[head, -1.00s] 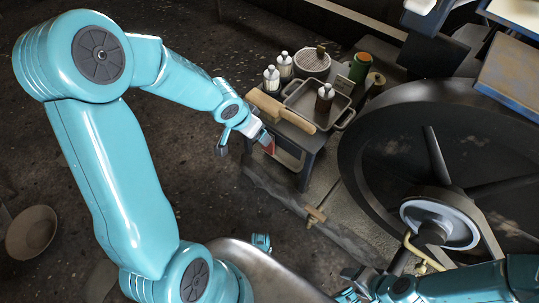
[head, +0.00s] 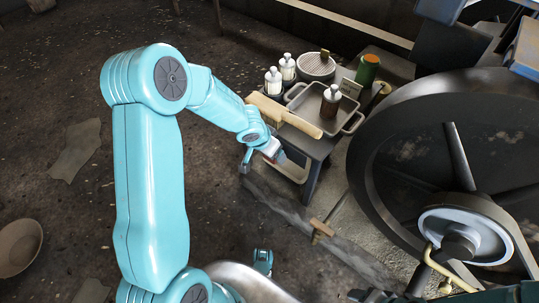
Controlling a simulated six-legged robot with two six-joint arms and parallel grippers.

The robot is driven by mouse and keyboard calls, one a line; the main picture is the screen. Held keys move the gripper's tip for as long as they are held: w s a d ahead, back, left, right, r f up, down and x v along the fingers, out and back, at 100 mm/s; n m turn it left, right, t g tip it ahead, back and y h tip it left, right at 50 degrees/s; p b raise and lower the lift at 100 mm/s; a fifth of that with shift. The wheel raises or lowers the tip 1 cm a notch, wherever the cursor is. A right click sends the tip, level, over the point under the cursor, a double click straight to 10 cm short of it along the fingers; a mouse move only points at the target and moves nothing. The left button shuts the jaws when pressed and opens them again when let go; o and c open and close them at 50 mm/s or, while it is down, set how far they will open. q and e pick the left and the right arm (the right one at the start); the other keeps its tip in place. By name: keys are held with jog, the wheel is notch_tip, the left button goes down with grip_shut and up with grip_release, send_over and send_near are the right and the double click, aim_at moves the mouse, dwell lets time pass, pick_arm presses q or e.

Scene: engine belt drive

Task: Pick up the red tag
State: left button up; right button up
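I cannot tell whether a finger touches the tag. My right gripper (head: 375,295) is only partly in view at the bottom edge, and its fingers are not clear.
A big dark wheel (head: 450,165) stands right.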

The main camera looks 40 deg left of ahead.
pick_arm(q)
jog(key=shift+f, duration=0.1)
jog(key=c, duration=1)
jog(key=shift+c, duration=0.2)
jog(key=shift+w+r, duration=0.1)
jog(key=shift+r, duration=0.1)
jog(key=shift+r+p, duration=0.1)
jog(key=shift+p, duration=0.2)
jog(key=shift+s, duration=0.3)
